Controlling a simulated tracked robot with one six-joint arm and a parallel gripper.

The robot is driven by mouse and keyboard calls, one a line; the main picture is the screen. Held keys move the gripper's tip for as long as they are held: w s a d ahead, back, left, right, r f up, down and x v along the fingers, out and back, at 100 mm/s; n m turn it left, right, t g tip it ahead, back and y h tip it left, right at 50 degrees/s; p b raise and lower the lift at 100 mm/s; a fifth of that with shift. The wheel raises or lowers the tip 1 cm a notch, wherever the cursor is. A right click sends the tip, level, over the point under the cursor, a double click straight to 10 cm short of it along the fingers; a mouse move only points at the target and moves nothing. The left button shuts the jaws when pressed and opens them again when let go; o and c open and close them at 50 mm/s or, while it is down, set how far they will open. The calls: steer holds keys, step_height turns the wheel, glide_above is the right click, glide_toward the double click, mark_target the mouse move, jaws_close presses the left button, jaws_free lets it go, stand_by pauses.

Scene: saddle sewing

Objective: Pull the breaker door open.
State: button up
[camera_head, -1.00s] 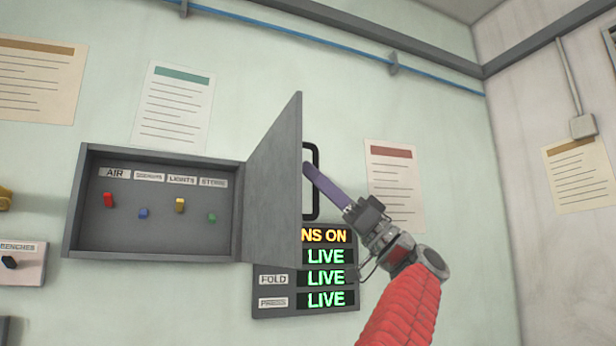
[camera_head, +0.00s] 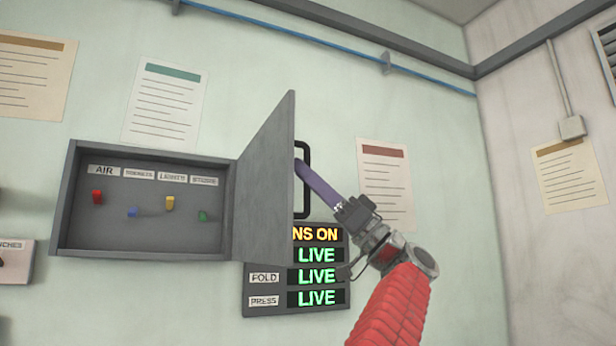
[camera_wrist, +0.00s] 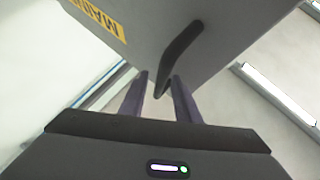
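My gripper (camera_head: 300,170) is at the outer side of the door, by the handle. In the wrist view its purple fingers (camera_wrist: 160,80) are apart, with the handle's end close to or between the tips; contact is unclear.
The open breaker box (camera_head: 150,250) shows red, blue, yellow and green switches. A status board (camera_head: 295,300) reading LIVE hangs below and behind the door. Paper notices (camera_head: 388,180) and a blue pipe (camera_head: 330,45) are on the wall. A corner wall stands at right.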

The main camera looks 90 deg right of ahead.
steer(key=shift+s+f, duration=0.1)
steer(key=v, duration=1.3)
steer(key=shift+s+f, duration=0.2)
steer(key=shift+f, duration=0.05)
